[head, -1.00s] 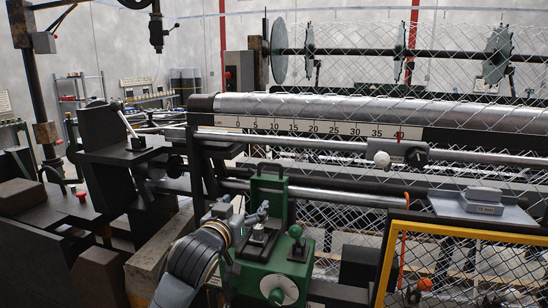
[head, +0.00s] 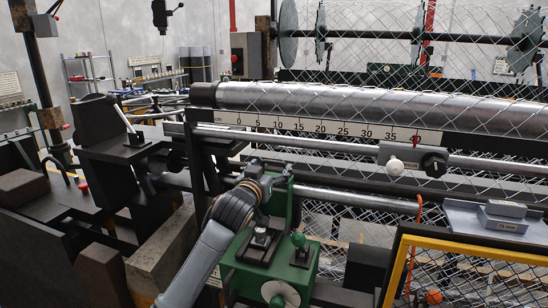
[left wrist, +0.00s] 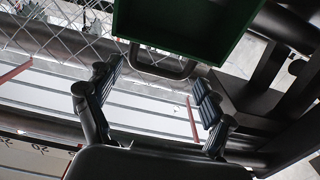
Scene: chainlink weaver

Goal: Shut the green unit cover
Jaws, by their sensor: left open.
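The green unit (head: 310,268) stands at the bottom middle of the head view, with a round white dial, a green ball knob and a black clamp on top. Its cover (head: 284,190) stands raised at the back of the unit, partly hidden by my left gripper (head: 264,188). In the left wrist view the cover (left wrist: 190,22) is a hollow green panel with a black loop handle (left wrist: 160,68) at its edge. My left gripper (left wrist: 158,82) is open, its fingers on either side of the handle and apart from it. My right gripper is not in view.
A long metal roller (head: 370,105) and a scale bar (head: 320,128) run behind the unit. A yellow-framed mesh guard (head: 470,248) stands at the right, below a grey tray (head: 460,215). Dark machine blocks (head: 105,145) stand at the left.

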